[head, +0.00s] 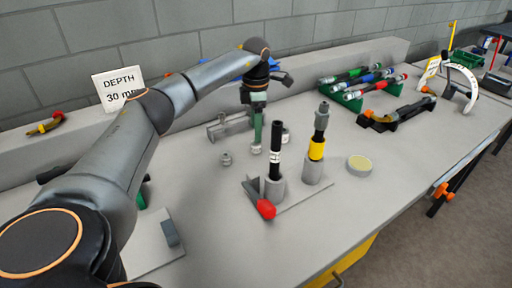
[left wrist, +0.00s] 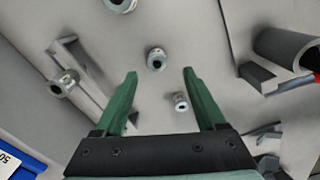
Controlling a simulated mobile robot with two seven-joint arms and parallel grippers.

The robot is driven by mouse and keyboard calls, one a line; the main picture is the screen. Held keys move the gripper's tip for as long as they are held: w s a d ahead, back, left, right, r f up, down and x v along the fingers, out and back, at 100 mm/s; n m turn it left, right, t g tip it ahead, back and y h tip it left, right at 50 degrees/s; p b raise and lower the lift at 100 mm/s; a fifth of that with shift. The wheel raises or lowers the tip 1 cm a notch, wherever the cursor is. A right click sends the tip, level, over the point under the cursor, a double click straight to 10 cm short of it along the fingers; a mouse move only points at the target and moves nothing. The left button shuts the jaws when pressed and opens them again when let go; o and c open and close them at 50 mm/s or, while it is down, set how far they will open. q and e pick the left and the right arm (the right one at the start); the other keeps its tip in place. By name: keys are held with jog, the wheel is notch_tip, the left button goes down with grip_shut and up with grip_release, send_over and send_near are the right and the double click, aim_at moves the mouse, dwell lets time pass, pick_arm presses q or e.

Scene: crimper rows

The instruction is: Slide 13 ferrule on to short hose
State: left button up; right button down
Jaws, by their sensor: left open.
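My left gripper (head: 257,146) is open and points down over the bench, with its green fingers apart in the left wrist view (left wrist: 160,76). A small metal ferrule (left wrist: 155,58) shows between the fingertips, and a smaller one (left wrist: 181,102) sits nearer the right finger. Other ferrules are at the top (left wrist: 120,5) and left (left wrist: 65,85). One ferrule (head: 225,159) shows left of the gripper in the head view. I cannot read their sizes. A black hose (head: 276,140) with a white band stands upright in a grey holder (head: 274,190), right of the gripper. My right gripper is not in view.
A second hose with a yellow band (head: 317,148) and metal top stands in another holder. A round yellow-topped tin (head: 359,165) is at right. A green rack (head: 352,98) holds several hoses behind. The front bench is mostly clear.

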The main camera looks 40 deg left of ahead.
aim_at(256, 147)
pick_arm(q)
notch_tip(256, 147, down, 6)
jog(key=shift+w+a+f+b, duration=0.15)
jog(key=shift+f+b, duration=0.05)
jog(key=shift+b, duration=0.15)
jog(key=shift+c, duration=0.2)
grip_shut()
dwell(0.4)
